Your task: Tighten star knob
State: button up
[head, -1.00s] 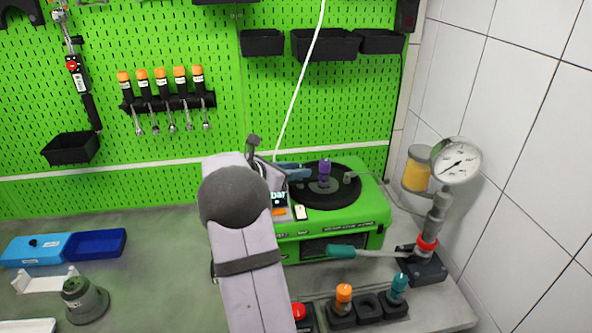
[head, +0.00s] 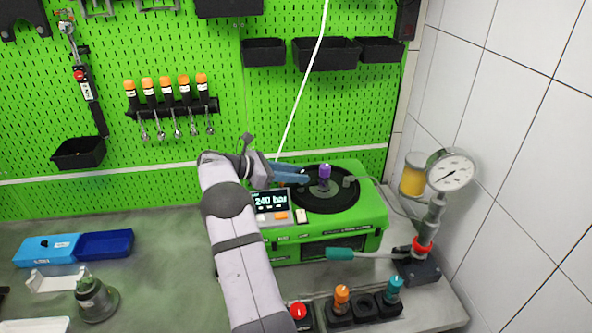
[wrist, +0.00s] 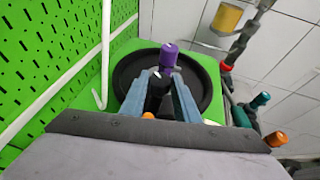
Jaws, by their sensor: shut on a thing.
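My gripper (wrist: 160,98) is at the left part of the round black plate (head: 337,204) on top of the green test bench (head: 367,212). Its two blue fingers are shut on a black knob-like part (wrist: 158,88), seen between them in the wrist view. I take this part for the star knob, but its star shape does not show. An upright purple-capped piece (head: 325,171) stands just past the fingertips; it also shows in the wrist view (wrist: 169,54). I cannot tell whether the fingers touch it. In the head view the fingers hide the black part.
The bench display (head: 270,201) reads 240 bar. Orange (head: 342,294) and teal (head: 395,285) capped pieces sit in front. A white cable (head: 303,80) hangs behind my gripper.

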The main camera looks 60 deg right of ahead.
jog(key=shift+m+g+y+p, duration=0.3)
jog(key=shift+m+g+p, duration=0.2)
jog(key=shift+g, duration=0.1)
dwell(0.3)
jog(key=o, duration=1)
jog(key=shift+o, duration=0.2)
jog(key=shift+w, duration=0.1)
jog(key=b+v, duration=0.2)
jog(key=v, duration=0.3)
jog(key=shift+w+a+b, duration=0.15)
jog(key=shift+b, duration=0.15)
jog(key=shift+v, duration=0.95)
jog(key=shift+r, duration=0.15)
